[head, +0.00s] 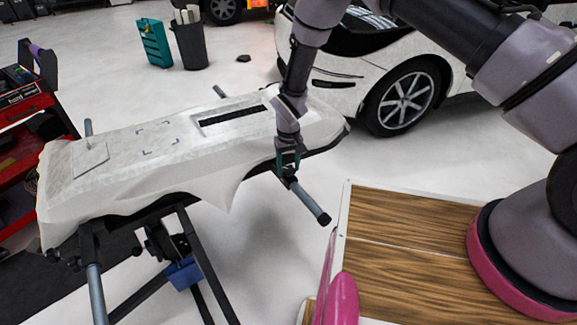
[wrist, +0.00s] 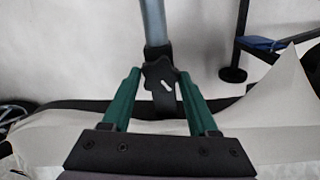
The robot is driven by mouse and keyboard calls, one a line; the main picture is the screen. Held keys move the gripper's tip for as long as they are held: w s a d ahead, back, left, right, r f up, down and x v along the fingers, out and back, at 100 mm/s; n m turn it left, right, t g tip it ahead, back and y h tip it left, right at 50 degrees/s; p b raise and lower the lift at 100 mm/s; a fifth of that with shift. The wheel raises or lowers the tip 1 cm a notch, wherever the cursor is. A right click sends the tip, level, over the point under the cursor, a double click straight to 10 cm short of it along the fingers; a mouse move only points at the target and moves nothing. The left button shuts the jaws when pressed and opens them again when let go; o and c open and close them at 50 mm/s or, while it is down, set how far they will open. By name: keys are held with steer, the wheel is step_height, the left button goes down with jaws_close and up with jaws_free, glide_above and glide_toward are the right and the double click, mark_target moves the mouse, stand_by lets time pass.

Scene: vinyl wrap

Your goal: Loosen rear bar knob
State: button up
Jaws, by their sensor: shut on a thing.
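The rear bar knob is a black star-shaped knob (wrist: 160,73) at the root of a grey bar, seen in the wrist view. My gripper (wrist: 160,85) has its green fingers on either side of the knob and is shut on it. In the head view my gripper (head: 288,160) reaches down at the right end of the stand. The grey bar (head: 308,202) sticks out toward the lower right from there. It also runs up from the knob in the wrist view (wrist: 152,22). In the head view my fingers hide the knob.
A bumper under white film (head: 110,140) lies on the stand, close beside my gripper. Other grey bars (head: 96,292) stick out at the left. A red tool cart (head: 25,130) stands at the left edge. A white car (head: 350,85) is behind. Grey floor (head: 270,240) is clear below the bar.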

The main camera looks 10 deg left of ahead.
mark_target(289, 168)
steer(key=n, duration=0.4)
steer(key=shift+w, duration=0.1)
steer(key=shift+n, duration=2.1)
steer(key=o, duration=1.4)
step_height(289, 168, up, 11)
steer(key=shift+f, duration=0.1)
